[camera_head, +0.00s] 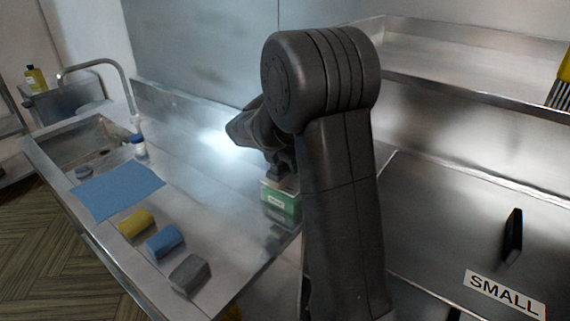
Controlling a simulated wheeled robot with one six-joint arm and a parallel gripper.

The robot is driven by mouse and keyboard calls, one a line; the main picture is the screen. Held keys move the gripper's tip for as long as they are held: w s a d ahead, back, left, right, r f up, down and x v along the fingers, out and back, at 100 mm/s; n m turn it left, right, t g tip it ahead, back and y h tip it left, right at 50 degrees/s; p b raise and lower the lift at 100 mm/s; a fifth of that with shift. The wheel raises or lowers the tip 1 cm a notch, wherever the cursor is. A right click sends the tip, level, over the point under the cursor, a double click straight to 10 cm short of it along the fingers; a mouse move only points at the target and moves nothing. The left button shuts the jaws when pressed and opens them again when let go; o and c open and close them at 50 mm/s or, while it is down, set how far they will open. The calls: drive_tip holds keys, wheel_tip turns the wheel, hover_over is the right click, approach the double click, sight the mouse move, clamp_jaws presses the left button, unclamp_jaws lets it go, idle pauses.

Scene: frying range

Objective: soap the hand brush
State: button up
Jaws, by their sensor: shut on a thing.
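My gripper (279,172) points down over the steel counter at the picture's middle, partly hidden behind my arm. It is shut at the top of a small green box (281,203) with a pale top and a white label. The fingertips are dark and hard to make out. I cannot tell whether the box rests on the counter. I cannot pick out a hand brush or a soap for certain. A yellow-handled brush (562,84) with dark bristles is cut off at the upper right edge.
A blue cloth (117,190), a yellow block (135,224), a blue block (164,241) and a grey block (190,274) lie on the left counter. A blue-capped bottle (139,146) stands behind them. A steel panel with a SMALL label (505,293) and black handle (513,235) is at right.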

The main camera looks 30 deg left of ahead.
drive_tip(key=shift+f+b, duration=0.5)
drive_tip(key=shift+f, duration=0.6)
idle(1.1)
drive_tip(key=shift+r, duration=0.15)
idle(0.4)
wheel_tip(320, 180, up, 7)
drive_tip(key=p, duration=0.7)
idle(0.7)
